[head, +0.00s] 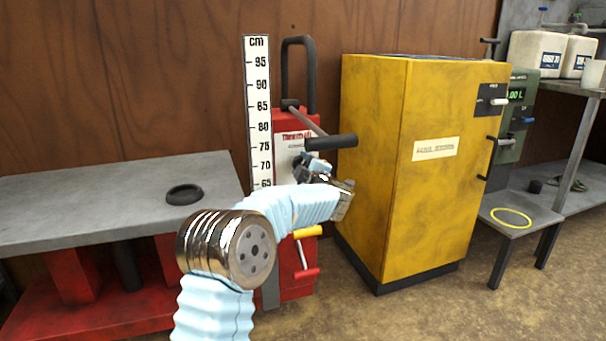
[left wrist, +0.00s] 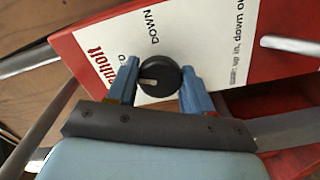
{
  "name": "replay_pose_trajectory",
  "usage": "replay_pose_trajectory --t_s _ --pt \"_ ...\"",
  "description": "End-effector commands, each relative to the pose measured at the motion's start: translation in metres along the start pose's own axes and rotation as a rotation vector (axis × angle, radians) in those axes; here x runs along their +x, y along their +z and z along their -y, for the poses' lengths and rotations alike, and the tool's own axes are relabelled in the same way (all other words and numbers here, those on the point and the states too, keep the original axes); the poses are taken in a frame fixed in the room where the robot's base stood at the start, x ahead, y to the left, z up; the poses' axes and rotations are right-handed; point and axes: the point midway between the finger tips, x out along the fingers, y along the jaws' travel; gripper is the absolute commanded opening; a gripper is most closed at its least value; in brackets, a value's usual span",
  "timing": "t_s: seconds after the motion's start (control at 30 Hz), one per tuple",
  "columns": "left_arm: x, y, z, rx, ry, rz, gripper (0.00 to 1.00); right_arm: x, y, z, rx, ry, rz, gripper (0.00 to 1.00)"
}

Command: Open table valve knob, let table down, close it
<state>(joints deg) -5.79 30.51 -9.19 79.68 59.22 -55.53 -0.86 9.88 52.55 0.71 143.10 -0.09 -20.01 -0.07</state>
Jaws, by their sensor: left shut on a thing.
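The black round valve knob (left wrist: 160,78), with a pale pointer mark, sits on the white label (left wrist: 140,40) of the red pump unit; the word DOWN is printed beside it. My left gripper (head: 314,166) is at the front of the red pump unit (head: 284,122) in the head view. In the left wrist view its two blue fingers are shut around the knob, one on each side. The gripper hides the knob in the head view. The grey lift table (head: 90,192) is at the left on a red base. My right gripper is not in view.
A white cm scale (head: 258,90) stands behind the table's right end. A pump lever with a black grip (head: 333,142) juts out just above my left gripper. A yellow cabinet (head: 420,160) stands close at the right.

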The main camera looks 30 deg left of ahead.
Motion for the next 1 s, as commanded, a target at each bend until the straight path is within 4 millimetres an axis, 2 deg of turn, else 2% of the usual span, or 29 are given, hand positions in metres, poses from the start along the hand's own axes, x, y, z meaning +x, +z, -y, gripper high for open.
replay_pose_trajectory --t_s 0.1,0.5,1.0 --pt "0.000 0.002 0.004 -0.102 -0.002 0.000 0.20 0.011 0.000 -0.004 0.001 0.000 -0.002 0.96" --pt "0.000 0.001 0.002 -0.368 -0.002 0.001 0.20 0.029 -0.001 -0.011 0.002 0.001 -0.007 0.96" --pt "0.000 0.001 0.001 -0.456 -0.004 0.000 0.20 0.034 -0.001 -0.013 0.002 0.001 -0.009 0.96"
